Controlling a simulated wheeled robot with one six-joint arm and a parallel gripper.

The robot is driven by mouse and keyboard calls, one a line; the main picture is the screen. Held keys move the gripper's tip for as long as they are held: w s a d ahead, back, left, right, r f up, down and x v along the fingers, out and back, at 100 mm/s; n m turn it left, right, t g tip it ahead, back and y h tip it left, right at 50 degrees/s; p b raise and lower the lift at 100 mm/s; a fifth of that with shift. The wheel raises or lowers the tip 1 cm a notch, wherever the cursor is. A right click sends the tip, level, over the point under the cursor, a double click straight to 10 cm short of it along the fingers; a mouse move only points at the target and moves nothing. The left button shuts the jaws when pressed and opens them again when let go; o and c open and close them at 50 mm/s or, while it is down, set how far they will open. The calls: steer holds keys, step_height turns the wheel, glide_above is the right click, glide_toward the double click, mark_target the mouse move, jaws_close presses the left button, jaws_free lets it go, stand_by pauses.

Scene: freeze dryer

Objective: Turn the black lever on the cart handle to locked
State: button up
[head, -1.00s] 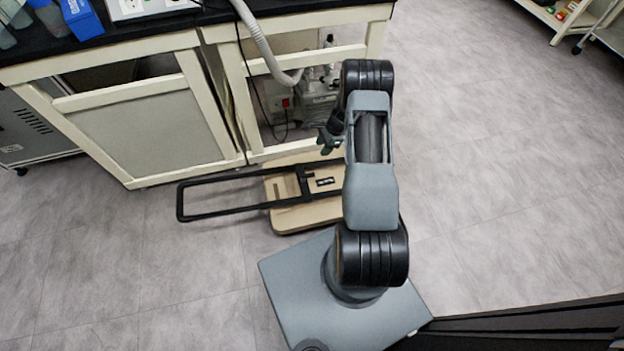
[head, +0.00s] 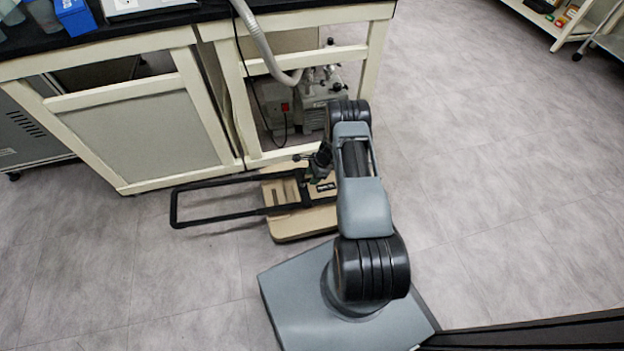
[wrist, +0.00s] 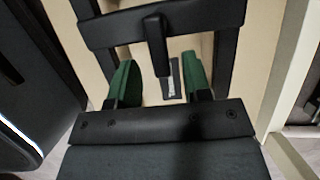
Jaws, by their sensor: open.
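The cart (head: 290,225) is a low beige platform on the floor. Its black handle (head: 175,205) is a long frame extending left over the platform. In the wrist view, the handle's black crossbar (wrist: 195,17) spans the top. The black lever (wrist: 157,48) hangs from the crossbar's middle, pointing down the picture. My gripper (wrist: 158,80) is open, with one green finger on each side of the lever's lower end and gaps visible on both sides. In the head view, my gripper (head: 316,163) is over the cart by the crossbar; the lever is too small to make out there.
A cream-framed bench (head: 150,95) with a black top stands behind the cart. A pump (head: 318,103) sits inside its lower bay, and a grey hose (head: 262,45) hangs down to it. The floor to the right is clear.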

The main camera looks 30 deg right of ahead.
steer(key=shift+a+f, duration=0.2)
steer(key=shift+f, duration=0.25)
steer(key=shift+c, duration=0.3)
jaws_close()
